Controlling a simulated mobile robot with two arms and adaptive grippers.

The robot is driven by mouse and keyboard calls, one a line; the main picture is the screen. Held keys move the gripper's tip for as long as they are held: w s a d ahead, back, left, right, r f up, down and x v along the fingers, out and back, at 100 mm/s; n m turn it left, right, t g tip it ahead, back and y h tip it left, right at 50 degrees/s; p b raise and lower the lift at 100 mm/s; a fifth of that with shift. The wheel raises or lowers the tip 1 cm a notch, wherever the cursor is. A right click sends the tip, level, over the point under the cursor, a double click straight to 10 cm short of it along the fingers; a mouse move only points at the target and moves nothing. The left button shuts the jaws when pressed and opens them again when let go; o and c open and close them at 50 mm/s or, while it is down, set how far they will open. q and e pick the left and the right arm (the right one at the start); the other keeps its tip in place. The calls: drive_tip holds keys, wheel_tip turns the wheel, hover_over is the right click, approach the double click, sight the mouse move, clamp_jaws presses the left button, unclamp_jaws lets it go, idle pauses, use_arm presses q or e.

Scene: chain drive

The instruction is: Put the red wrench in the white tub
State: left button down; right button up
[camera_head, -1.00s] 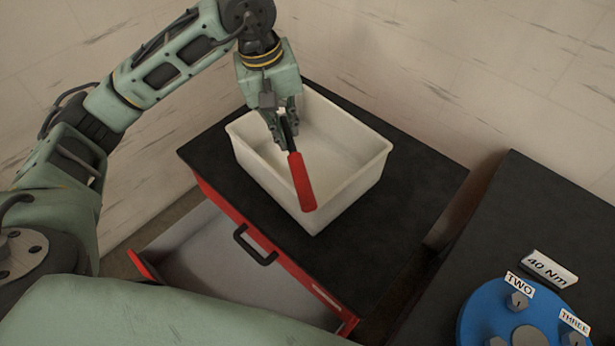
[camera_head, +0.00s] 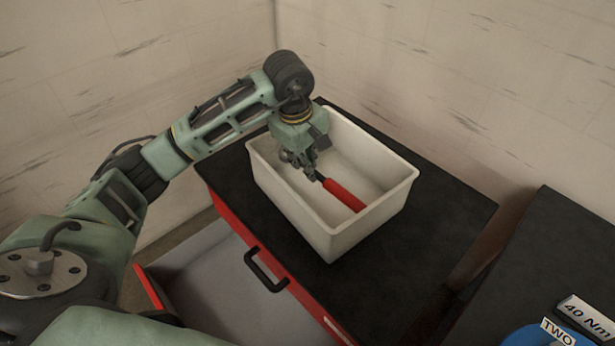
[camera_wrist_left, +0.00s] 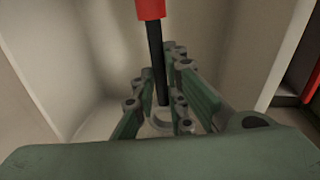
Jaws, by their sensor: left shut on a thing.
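The white tub (camera_head: 340,242) stands on the black top of a red cabinet. The red wrench (camera_head: 344,195) has a red handle and a dark shaft. My left gripper (camera_head: 312,174) is shut on the wrench's dark shaft and reaches down inside the tub. The red handle points toward the tub's front right wall, within the rim. In the left wrist view the shaft of the wrench (camera_wrist_left: 155,60) runs between the fingers, and a pale ring-shaped end shows beneath them. I cannot tell whether the wrench touches the tub floor. My right gripper is not in view.
The cabinet's black top (camera_head: 440,215) is bare around the tub. At the right stands another black table with a blue disc (camera_head: 535,336) and a "40 Nm" sign (camera_head: 588,318).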

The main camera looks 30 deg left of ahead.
sight(309, 189)
use_arm(q)
wheel_tip(309, 189, down, 6)
drive_tip(key=shift+p, duration=0.5)
drive_tip(key=shift+f, duration=0.1)
drive_tip(key=c, duration=2.2)
unclamp_jaws()
drive_tip(key=shift+f, duration=0.1)
drive_tip(key=o, duration=0.4)
drive_tip(key=shift+o, duration=0.2)
